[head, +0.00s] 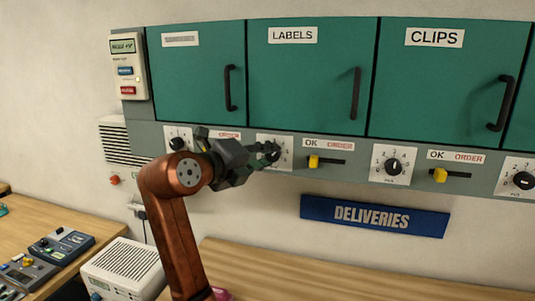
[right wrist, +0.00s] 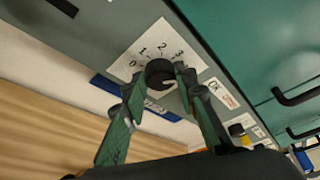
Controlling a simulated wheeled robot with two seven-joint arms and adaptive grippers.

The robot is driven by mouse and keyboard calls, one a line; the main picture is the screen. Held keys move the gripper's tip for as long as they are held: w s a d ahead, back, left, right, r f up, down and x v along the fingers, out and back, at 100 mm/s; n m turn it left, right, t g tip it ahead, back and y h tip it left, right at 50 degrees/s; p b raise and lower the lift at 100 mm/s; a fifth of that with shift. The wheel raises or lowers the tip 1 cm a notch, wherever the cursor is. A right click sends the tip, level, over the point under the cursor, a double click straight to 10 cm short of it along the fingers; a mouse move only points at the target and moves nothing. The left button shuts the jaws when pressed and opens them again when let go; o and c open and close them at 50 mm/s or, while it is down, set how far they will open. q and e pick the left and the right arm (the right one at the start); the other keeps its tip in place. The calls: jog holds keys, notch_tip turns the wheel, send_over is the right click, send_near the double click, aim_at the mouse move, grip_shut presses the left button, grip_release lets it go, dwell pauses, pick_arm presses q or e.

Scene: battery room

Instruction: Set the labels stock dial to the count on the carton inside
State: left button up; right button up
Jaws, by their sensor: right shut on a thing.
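The labels stock dial (head: 273,153) is a black knob on a white numbered plate under the LABELS door (head: 305,75). In the right wrist view the dial (right wrist: 160,72) shows near the plate's 0, 1, 2 and 3. A light mark shows on the knob's lower right, but the number it points to is unclear. My right gripper (head: 264,152) is at the dial, with its two fingers (right wrist: 158,80) shut on either side of the knob. The LABELS door is closed, so any carton inside is hidden. My left gripper is not in view.
The CLIPS door (head: 428,75) and the left door (head: 190,80) are closed. A yellow OK/ORDER slider (head: 314,161) sits right of the dial. A blue DELIVERIES sign (head: 374,216) hangs below, above a wooden counter (head: 300,275). A white vented box (head: 125,268) stands lower left.

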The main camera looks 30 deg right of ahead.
dwell(0.4)
jog(key=o, duration=1.2)
jog(key=shift+c, duration=0.2)
jog(key=shift+a, duration=0.15)
jog(key=v, duration=1.1)
jog(key=shift+s+a+r, duration=0.2)
jog(key=shift+a, duration=0.05)
